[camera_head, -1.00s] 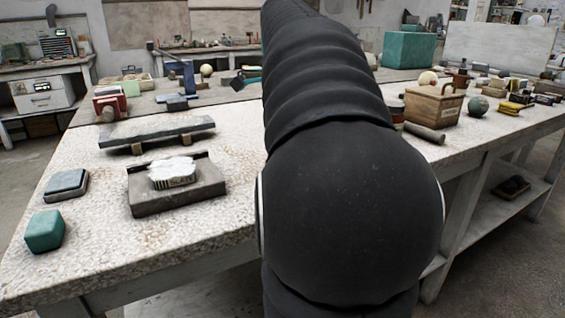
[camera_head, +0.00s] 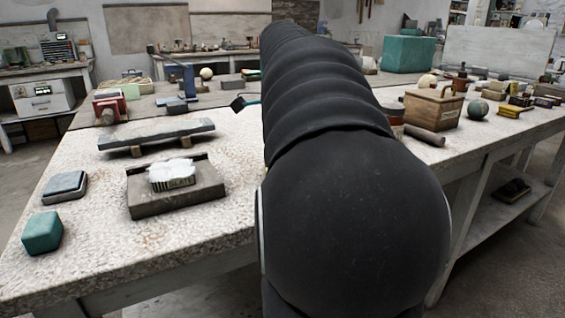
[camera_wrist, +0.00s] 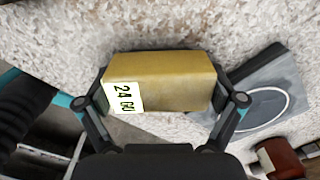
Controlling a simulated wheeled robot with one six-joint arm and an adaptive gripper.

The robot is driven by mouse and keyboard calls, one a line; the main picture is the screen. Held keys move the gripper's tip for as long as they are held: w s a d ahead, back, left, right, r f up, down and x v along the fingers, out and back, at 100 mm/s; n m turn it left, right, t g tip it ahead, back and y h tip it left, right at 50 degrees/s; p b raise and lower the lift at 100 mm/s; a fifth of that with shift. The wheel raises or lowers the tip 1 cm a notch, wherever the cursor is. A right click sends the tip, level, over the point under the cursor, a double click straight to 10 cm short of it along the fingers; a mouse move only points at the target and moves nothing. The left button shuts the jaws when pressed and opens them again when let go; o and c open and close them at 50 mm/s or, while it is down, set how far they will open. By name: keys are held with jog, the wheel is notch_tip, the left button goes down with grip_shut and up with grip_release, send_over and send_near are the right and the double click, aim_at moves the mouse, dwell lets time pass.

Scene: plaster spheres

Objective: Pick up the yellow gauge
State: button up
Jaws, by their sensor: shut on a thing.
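The yellow gauge (camera_wrist: 165,82) is a block with a white label reading "24 G0" at its left end. In the wrist view it sits between the two fingers of my gripper (camera_wrist: 162,90), which are shut on its ends. The speckled bench top shows behind it; how far the block is above it is hard to tell. In the head view my arm hides the gauge and most of the gripper. A small dark and teal part, which looks like my gripper, shows left of the arm.
In the wrist view a grey slab with a pale ring (camera_wrist: 265,95) lies right of the gauge, near a red-brown object (camera_wrist: 278,157).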

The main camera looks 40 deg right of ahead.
jog(key=shift+r, duration=0.15)
notch_tip(320, 180, up, 4)
jog(key=shift+f+p, duration=0.15)
jog(key=shift+p, duration=0.25)
jog(key=s+d+r, duration=0.7)
jog(key=s+d, duration=0.1)
jog(key=shift+d, duration=0.15)
jog(key=shift+s, duration=0.1)
jog(key=o, duration=0.6)
jog(key=shift+c, duration=1.1)
